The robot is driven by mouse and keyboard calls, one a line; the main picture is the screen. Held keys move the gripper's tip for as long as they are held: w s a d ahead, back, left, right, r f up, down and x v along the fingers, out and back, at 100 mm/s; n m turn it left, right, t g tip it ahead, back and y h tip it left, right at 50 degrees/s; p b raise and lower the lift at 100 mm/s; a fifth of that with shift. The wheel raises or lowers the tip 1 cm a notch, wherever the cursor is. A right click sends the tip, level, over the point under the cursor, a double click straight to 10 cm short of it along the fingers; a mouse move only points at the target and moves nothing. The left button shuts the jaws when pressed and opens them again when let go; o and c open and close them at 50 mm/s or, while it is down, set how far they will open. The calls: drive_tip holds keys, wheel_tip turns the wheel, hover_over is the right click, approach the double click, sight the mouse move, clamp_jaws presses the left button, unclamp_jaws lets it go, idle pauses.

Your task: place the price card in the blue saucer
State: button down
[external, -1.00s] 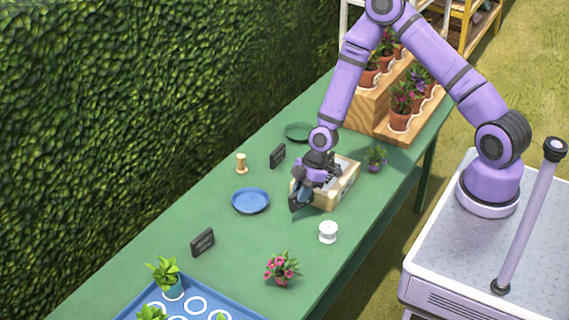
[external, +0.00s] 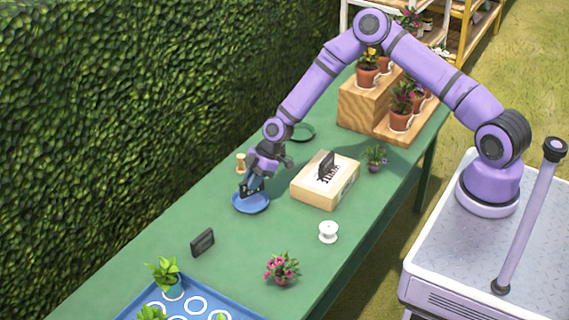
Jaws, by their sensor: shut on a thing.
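The blue saucer (external: 252,207) lies on the green table, left of the wooden box. My gripper (external: 250,188) is right over the saucer, pointing down, its jaws shut on a small dark thing that looks like the price card (external: 245,190). The held card is mostly hidden by the fingers. I cannot tell whether its lower edge touches the saucer. Another dark card (external: 203,242) stands on the table nearer the front, left of the saucer.
A wooden box (external: 312,195) with a dark card-like piece on top stands right of the saucer. A white spool (external: 328,232), a pink-flowered pot (external: 282,269) and a blue tray (external: 245,312) are nearer. A wooden peg (external: 241,162) and green saucer (external: 302,132) are behind.

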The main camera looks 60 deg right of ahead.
drive_tip(key=shift+w+f, duration=0.15)
drive_tip(key=shift+w, duration=0.3)
drive_tip(key=shift+f, duration=1.65)
drive_tip(key=shift+f, duration=0.1)
drive_tip(key=c, duration=1.1)
unclamp_jaws()
drive_tip(key=v, duration=1.2)
drive_tip(key=shift+r, duration=0.2)
